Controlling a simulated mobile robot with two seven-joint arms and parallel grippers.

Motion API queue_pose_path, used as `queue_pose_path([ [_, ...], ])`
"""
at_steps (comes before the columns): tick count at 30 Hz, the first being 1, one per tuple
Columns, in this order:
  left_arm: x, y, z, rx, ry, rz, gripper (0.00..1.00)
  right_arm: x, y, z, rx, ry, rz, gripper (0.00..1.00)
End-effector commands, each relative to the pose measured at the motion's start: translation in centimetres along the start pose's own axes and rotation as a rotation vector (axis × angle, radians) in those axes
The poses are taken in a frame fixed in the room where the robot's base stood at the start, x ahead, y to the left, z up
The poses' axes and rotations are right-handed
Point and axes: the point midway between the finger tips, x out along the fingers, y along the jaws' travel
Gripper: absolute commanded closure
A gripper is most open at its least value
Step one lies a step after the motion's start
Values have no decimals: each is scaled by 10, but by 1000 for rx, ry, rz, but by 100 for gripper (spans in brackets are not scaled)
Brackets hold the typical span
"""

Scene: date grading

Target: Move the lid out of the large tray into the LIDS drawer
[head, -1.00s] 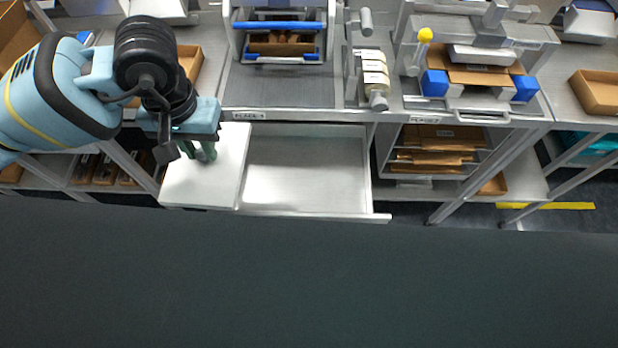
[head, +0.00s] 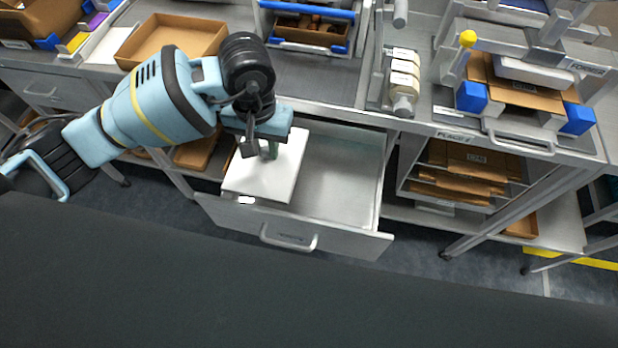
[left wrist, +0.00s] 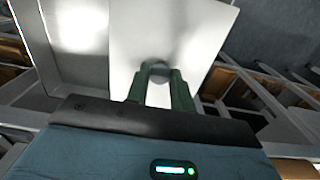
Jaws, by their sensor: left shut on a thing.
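The lid (head: 284,176) is a flat white rectangular panel. My left gripper (head: 268,152) is shut on it and holds it over the left part of the open drawer (head: 345,170). The lid hides that part of the drawer and overlaps its left side; I cannot tell whether it touches the drawer. In the left wrist view the green fingers (left wrist: 160,84) meet the white lid (left wrist: 185,35), with the bare drawer floor (left wrist: 80,30) to its left. The lettering on the drawer front is too small to read. My right gripper is not in view.
The worktop edge (head: 420,128) runs above the open drawer. An empty cardboard tray (head: 172,40) stands on the left worktop. A roll dispenser (head: 404,82) and a blue-cornered carton fixture (head: 525,85) stand to the right. The right part of the drawer is clear.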

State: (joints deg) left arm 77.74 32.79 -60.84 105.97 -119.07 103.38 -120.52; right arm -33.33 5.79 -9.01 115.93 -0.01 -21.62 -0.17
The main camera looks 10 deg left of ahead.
Motion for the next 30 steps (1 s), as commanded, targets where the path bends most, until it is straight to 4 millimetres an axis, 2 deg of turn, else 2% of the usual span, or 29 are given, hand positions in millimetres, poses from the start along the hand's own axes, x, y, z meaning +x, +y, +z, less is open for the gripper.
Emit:
queue_pose_path([
  [4,8,0,0,-1,-2,1,98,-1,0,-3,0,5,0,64],
  [12,52,0,1,-1,-2,2,98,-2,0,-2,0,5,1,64],
  [23,66,0,0,-1,0,1,98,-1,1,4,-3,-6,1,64],
  [30,96,0,1,-2,-2,1,98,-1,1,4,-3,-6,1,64],
])
